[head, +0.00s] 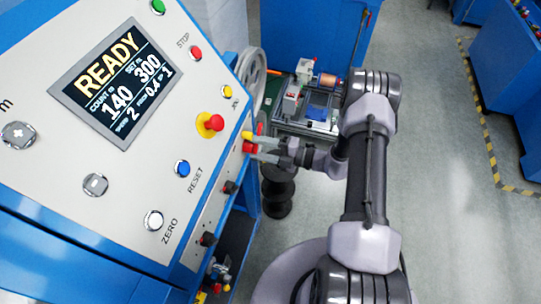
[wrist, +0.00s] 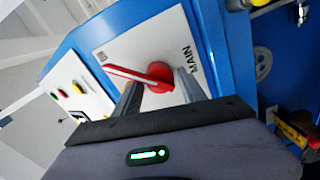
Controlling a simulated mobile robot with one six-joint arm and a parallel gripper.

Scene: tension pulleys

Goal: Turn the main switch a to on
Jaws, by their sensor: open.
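The main switch is a red rotary knob with a long handle (wrist: 140,74) on a white plate marked MAIN in the wrist view. Its handle points left in that view. My gripper (wrist: 157,88) is open, with one finger on each side of the red knob. Whether the fingers touch it I cannot tell. In the head view my gripper (head: 264,148) is at the right side of the control console, close to a small red part (head: 249,148) there. The on and off marks are not readable.
The blue console (head: 60,250) fills the left, with a READY screen (head: 115,82), a red-and-yellow stop button (head: 210,124) and a blue RESET button (head: 182,168). A dark spool (head: 277,190) stands beside it. Grey floor (head: 430,170) is clear at right.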

